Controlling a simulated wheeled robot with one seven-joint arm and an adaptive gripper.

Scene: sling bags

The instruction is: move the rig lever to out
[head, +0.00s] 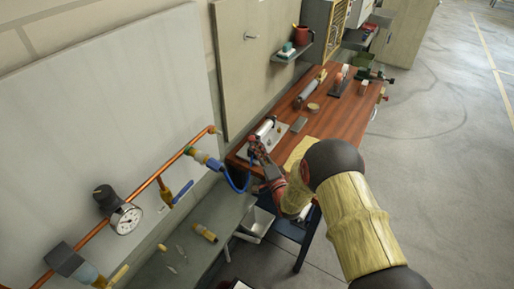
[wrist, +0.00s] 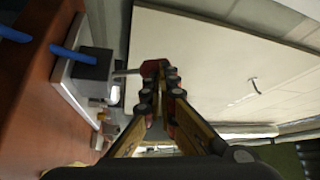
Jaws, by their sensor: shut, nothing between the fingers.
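The rig (head: 265,128) is a light cylinder on a pale plate at the near left end of the wooden workbench. In the wrist view a dark block (wrist: 92,64) with blue tubes stands on a white plate. A thin pale rod (wrist: 128,72), which looks like the lever, runs from the block towards my fingertips. A red piece sits at the rod's end; I cannot tell whether it is a knob or part of my fingertips. My gripper (wrist: 160,72) is shut and holds nothing. It also shows in the head view (head: 257,149), close beside the rig. Lever contact is unclear.
The workbench (head: 328,124) carries several tools further back. A copper pipe with a gauge (head: 126,218) and a blue hose (head: 236,182) run along the wall at left. A grey bench (head: 190,250) stands below. The floor at right is clear.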

